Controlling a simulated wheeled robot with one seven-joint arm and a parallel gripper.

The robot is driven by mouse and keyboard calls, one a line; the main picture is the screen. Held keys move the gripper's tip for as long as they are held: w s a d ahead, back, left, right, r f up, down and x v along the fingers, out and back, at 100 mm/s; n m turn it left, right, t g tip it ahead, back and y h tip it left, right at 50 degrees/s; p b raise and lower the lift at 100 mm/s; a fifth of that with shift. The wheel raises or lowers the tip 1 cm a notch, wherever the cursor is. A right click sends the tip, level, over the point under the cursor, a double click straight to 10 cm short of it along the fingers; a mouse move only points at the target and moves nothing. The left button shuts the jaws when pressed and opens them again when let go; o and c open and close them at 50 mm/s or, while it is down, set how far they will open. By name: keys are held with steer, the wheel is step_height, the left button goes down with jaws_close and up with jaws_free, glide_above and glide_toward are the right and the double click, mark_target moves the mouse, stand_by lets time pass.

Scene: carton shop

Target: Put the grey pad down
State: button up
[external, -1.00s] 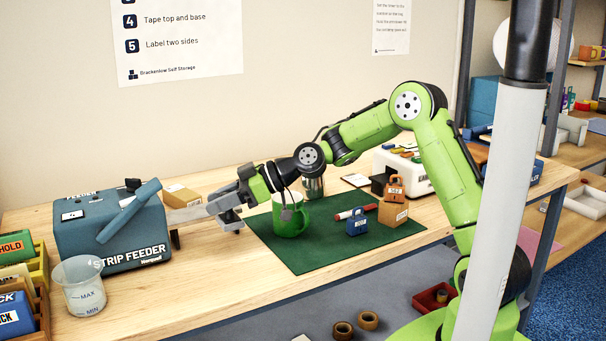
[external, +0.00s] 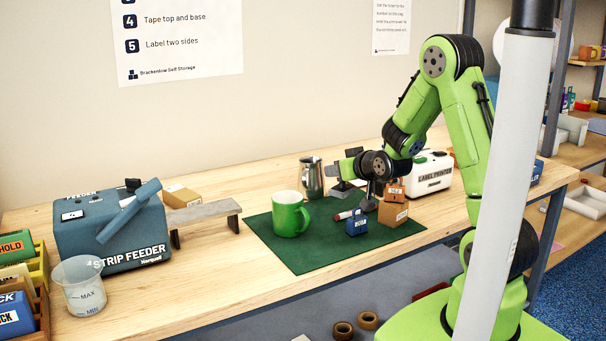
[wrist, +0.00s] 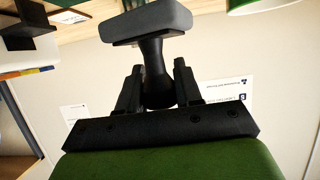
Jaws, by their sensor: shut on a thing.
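The grey pad (wrist: 150,22) is a rounded grey block on a black stem. My gripper (wrist: 158,92) is shut on the stem in the wrist view, with a dark finger on either side. In the external view my gripper (external: 352,168) reaches left over the back of the green mat (external: 295,262), to the right of the metal jug. The grey pad looks small and partly blocked there, and I cannot tell whether it touches the surface below.
The metal jug (external: 311,178) is close to the gripper. The label printer (external: 431,172) stands right, the strip feeder (external: 110,230) left. The mat's front is clear.

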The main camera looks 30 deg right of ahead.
mark_target(338, 184)
step_height(338, 184, up, 5)
steer(key=shift+a+f, duration=0.1)
steer(key=shift+w+a+n+g+y, duration=1)
steer(key=shift+w+a+n+y, duration=1.8)
steer(key=shift+w, duration=2.5)
steer(key=shift+w+a+n+g+y, duration=1)
steer(key=shift+w+a+n+y, duration=0.85)
steer(key=shift+w+a, duration=2.65)
steer(key=shift+w+d+f+b, duration=0.25)
steer(key=shift+f+b, duration=0.15)
steer(key=shift+f, duration=1.9)
steer(key=shift+w+d+f+b, duration=0.3)
steer(key=shift+f+b, duration=0.15)
steer(key=shift+f, duration=1.8)
steer(key=shift+w+d+f+b, duration=0.25)
steer(key=shift+f+b, duration=0.15)
steer(key=shift+f, duration=1.9)
steer(key=shift+f+b, duration=0.6)
steer(key=shift+b, duration=0.1)
steer(key=o, duration=1.1)
steer(key=shift+o, duration=0.2)
steer(key=shift+r, duration=0.1)
